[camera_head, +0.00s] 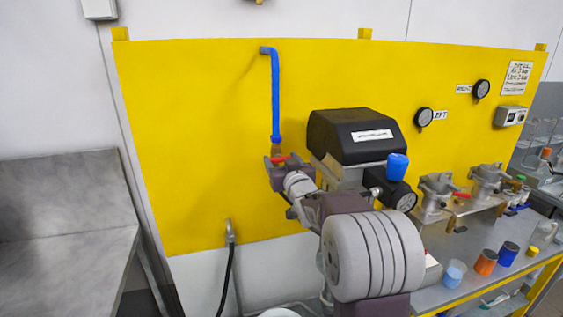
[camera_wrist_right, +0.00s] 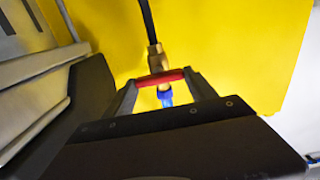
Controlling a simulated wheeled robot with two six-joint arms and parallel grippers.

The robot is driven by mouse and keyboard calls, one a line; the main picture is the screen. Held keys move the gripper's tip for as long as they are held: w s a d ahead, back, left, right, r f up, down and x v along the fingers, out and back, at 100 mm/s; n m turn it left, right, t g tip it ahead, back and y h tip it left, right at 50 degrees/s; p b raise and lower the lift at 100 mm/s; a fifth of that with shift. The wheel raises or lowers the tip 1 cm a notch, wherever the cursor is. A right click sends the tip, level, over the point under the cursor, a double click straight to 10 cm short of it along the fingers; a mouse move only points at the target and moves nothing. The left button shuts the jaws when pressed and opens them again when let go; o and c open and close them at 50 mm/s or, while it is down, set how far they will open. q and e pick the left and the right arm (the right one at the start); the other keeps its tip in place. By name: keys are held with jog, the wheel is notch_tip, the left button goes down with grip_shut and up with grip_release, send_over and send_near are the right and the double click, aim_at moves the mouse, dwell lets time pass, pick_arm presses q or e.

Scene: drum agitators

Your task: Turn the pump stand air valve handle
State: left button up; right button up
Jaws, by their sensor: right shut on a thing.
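The red valve handle (camera_head: 281,158) sits just below the brass fitting (camera_head: 275,150) at the lower end of a blue hose (camera_head: 275,95), in front of the yellow panel. My right gripper (camera_head: 277,172) is at the handle. In the right wrist view, the red handle (camera_wrist_right: 160,78) lies crosswise between the two fingertips (camera_wrist_right: 162,86), and the gripper is shut on it. A brass fitting (camera_wrist_right: 155,60) with a black hose is on one side of the handle, and a blue piece (camera_wrist_right: 165,97) is on the other. My left gripper is not in view.
A black-topped pump unit (camera_head: 345,135) stands close to the right of the valve. The yellow panel (camera_head: 190,130) is right behind it. The panel's left part is clear.

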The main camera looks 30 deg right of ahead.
jog(key=n+b, duration=0.4)
jog(key=shift+a+f+b, duration=0.1)
jog(key=shift+f+b, duration=0.2)
jog(key=n+b, duration=0.3)
jog(key=n, duration=0.1)
jog(key=shift+a+n, duration=0.1)
jog(key=shift+n, duration=0.2)
jog(key=n+b, duration=0.3)
jog(key=n, duration=0.1)
jog(key=shift+n, duration=0.3)
jog(key=shift+n+b, duration=0.75)
jog(key=shift+n, duration=1.45)
jog(key=shift+n, duration=0.3)
jog(key=o, duration=1.4)
jog(key=shift+c, duration=0.2)
